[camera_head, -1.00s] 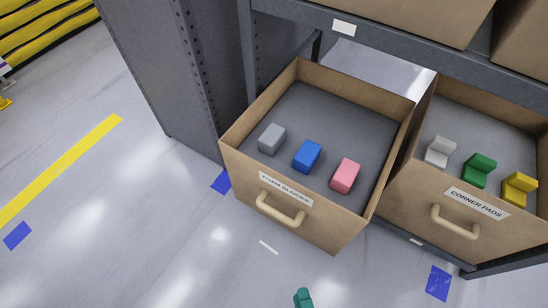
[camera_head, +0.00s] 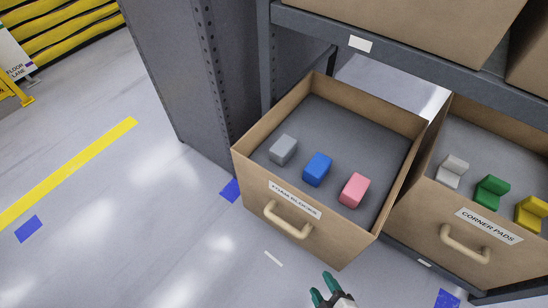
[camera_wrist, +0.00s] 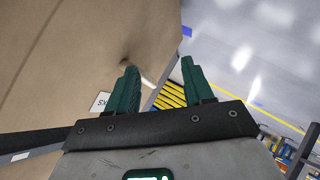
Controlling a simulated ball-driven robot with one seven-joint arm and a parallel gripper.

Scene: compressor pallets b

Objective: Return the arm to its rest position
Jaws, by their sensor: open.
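My gripper (camera_head: 324,288) shows at the bottom edge of the head view, in front of and below the foam blocks drawer (camera_head: 262,200). Its green fingers stand apart with nothing between them. In the wrist view my gripper (camera_wrist: 158,85) is also open and empty, beside the drawer's cardboard front (camera_wrist: 95,40), part of whose label shows. Most of my arm is out of view.
The open foam blocks drawer holds a grey block (camera_head: 283,149), a blue block (camera_head: 317,169) and a pink block (camera_head: 354,190). The corner pads drawer (camera_head: 420,215) is open to its right. A grey shelf upright (camera_head: 190,75) stands left.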

